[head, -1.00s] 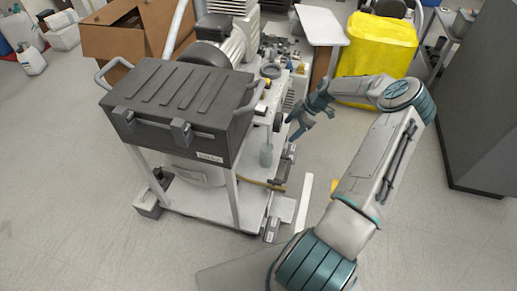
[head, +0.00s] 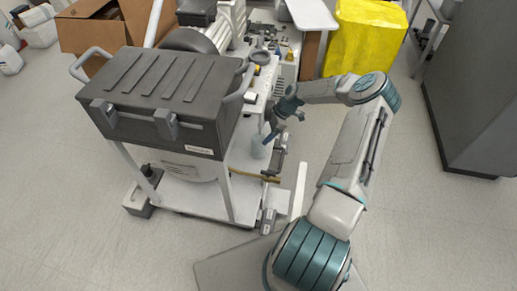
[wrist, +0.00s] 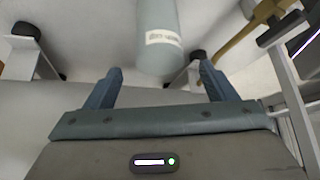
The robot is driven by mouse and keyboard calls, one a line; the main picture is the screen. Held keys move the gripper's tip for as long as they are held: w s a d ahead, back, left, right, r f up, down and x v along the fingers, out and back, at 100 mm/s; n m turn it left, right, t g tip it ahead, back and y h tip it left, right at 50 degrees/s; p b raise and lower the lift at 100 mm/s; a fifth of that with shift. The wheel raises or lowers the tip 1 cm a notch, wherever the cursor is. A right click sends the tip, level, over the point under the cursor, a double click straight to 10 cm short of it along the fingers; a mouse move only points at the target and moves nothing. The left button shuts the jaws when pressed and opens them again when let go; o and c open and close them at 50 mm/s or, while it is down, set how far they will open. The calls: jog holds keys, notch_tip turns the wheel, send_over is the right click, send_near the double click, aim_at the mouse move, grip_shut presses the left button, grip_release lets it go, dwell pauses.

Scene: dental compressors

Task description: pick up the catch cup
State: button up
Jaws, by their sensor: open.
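The catch cup (head: 259,149) is a small pale blue-grey cylinder at the right side of the white cart, below the dark toolbox-like case. In the wrist view the cup (wrist: 158,32) is a grey-green cylinder with a small white label, at top centre. My gripper (head: 269,138) is open beside the cup, close to its right side. In the wrist view the blue fingers of my gripper (wrist: 161,76) are spread, with the cup's rounded end between and just beyond the tips. I cannot tell whether either finger touches it.
The dark case (head: 165,95) sits on top of the cart (head: 200,195). A brown-yellow hose (head: 257,177) and a dark fitting run just below and beside the cup. A yellow bin (head: 365,38) stands behind.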

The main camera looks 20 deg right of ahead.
aim_at(259, 146)
jog(key=x, duration=0.2)
jog(key=shift+a+f, duration=0.15)
jog(key=shift+f, duration=0.15)
jog(key=c, duration=1.3)
jog(key=shift+r, duration=0.1)
jog(key=shift+r, duration=0.1)
